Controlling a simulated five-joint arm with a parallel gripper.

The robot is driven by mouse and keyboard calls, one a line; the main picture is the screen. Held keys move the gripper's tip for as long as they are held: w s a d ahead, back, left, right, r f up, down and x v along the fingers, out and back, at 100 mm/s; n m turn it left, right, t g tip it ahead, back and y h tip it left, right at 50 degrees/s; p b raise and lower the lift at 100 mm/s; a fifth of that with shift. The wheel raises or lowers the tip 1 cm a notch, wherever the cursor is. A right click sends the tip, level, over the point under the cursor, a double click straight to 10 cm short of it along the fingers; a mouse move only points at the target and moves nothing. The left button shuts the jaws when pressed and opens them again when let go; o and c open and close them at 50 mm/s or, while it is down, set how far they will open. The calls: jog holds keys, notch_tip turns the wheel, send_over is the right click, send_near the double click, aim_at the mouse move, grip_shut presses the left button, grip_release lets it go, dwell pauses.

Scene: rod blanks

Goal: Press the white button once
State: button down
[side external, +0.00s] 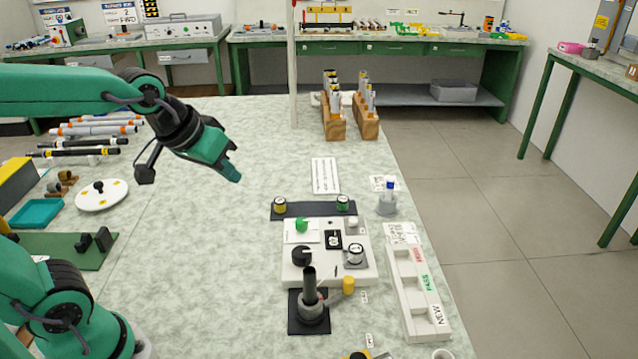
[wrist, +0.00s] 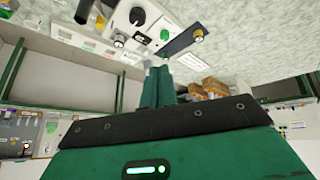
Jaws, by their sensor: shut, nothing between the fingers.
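The white control box (side external: 330,275) sits on the bench, with a small white button (side external: 352,221) at its back right corner. A green button (side external: 302,225) is at its back left, with a black knob (side external: 302,256) and a round dial (side external: 355,253) nearer the front. My gripper (side external: 233,174) is shut and empty, in the air to the left of and behind the box, apart from it. In the wrist view my gripper's fingers (wrist: 157,72) are together, and the box's green button (wrist: 164,35) and black knob (wrist: 137,16) show beyond them.
A dark post (side external: 309,285) with a yellow-tipped arm stands in front of the box. A dark strip with a yellow and a green jar (side external: 342,203) lies behind it. A white sorting tray (side external: 418,290) is at right, wooden racks (side external: 334,122) farther back.

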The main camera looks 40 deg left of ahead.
jog(key=w+d+f+n+t, duration=0.1)
jog(key=w+n, duration=0.1)
jog(key=w, duration=0.5)
jog(key=w+d+f+n, duration=0.1)
jog(key=w+d+f, duration=0.1)
jog(key=w, duration=0.6)
jog(key=n+t+h, duration=0.1)
jog(key=n+t, duration=0.1)
jog(key=n, duration=0.1)
send_over(353, 222)
notch_tip(353, 222, down, 8)
jog(key=shift+s+a, duration=0.2)
jog(key=shift+s, duration=0.05)
jog(key=shift+f, duration=0.2)
jog(key=shift+f, duration=4.25)
